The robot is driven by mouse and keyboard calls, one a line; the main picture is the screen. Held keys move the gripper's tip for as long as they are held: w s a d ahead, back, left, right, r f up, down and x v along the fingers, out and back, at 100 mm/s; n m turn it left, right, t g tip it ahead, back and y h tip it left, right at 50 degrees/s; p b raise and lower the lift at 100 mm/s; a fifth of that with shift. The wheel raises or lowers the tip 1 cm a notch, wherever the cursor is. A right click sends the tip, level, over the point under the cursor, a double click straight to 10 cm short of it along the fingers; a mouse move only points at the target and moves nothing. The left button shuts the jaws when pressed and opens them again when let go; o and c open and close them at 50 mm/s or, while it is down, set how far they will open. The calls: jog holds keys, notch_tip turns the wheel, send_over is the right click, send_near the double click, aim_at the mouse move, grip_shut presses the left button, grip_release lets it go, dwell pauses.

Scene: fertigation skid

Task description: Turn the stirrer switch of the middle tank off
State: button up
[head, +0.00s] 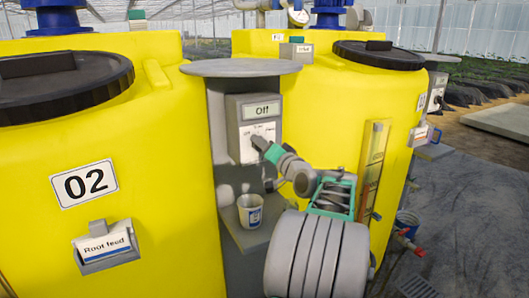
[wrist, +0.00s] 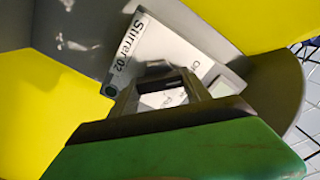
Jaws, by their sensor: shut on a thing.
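The stirrer switch box (head: 234,118) is grey with a white face plate and is mounted on the grey post between two yellow tanks. Its small display (head: 262,111) reads "Off". In the wrist view its plate (wrist: 128,38) reads "Stirrer 02". The tank at left (head: 130,140) carries an "02" sign. My gripper (head: 262,146) reaches the box from the lower right. Its fingertips (wrist: 166,84) are at the plate, shut on the switch knob, which is mostly hidden between them, so its angle is hard to tell.
A white cup (head: 250,211) stands on a grey shelf (head: 243,238) below the box. A "Root feed" label holder (head: 105,246) is on the left tank. The other yellow tank (head: 335,95) with a sight gauge (head: 374,150) stands close at right. A grey round top (head: 240,67) overhangs the box.

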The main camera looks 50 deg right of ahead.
dwell(0.4)
jog(key=o, duration=1.4)
jog(key=shift+s, duration=0.1)
jog(key=v, duration=0.7)
jog(key=shift+s+a, duration=0.1)
jog(key=shift+s, duration=0.15)
